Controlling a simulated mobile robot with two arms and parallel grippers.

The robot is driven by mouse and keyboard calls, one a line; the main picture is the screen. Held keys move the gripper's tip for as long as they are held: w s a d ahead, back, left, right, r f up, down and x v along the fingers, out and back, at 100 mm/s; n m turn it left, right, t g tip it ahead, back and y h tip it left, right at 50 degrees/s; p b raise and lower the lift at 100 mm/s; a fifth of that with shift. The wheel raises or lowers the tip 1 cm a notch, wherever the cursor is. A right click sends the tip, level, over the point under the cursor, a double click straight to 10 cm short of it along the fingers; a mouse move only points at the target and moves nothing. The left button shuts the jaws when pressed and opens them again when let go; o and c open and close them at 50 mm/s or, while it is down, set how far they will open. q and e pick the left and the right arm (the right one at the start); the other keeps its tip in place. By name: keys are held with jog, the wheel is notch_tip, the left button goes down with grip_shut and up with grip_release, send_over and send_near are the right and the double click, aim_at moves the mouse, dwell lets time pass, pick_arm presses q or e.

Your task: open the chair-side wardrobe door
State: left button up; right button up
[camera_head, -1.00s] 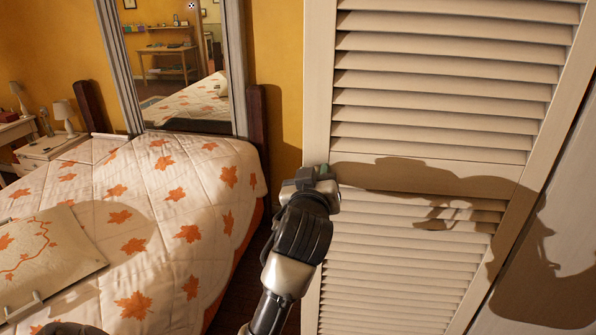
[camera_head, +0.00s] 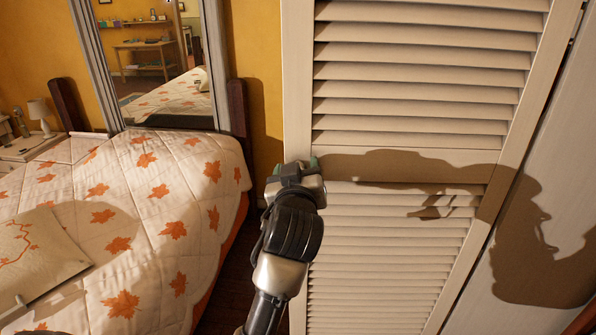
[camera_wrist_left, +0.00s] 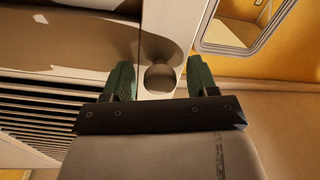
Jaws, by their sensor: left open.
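The louvred wardrobe door (camera_head: 405,168) fills the right half of the head view, with slats above and below a plain middle rail. No chair shows, so I cannot confirm which side this door is on. My left gripper (camera_head: 299,166) is at the door's left edge, at the height of the middle rail. In the left wrist view my left gripper (camera_wrist_left: 160,82) has its green fingers apart, one on each side of a round knob (camera_wrist_left: 160,78) on the door's frame. Contact with the knob cannot be told. The knob is hidden in the head view. My right gripper is not in view.
A bed with a leaf-patterned quilt (camera_head: 130,215) stands left of the door, with a narrow floor gap (camera_head: 222,275) between. A mirror (camera_head: 160,70) stands behind it. A plain pale panel (camera_head: 540,190) adjoins the door's right side.

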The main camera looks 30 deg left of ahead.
pick_arm(q)
jog(key=p+v, duration=0.4)
jog(key=v, duration=0.7)
dwell(0.6)
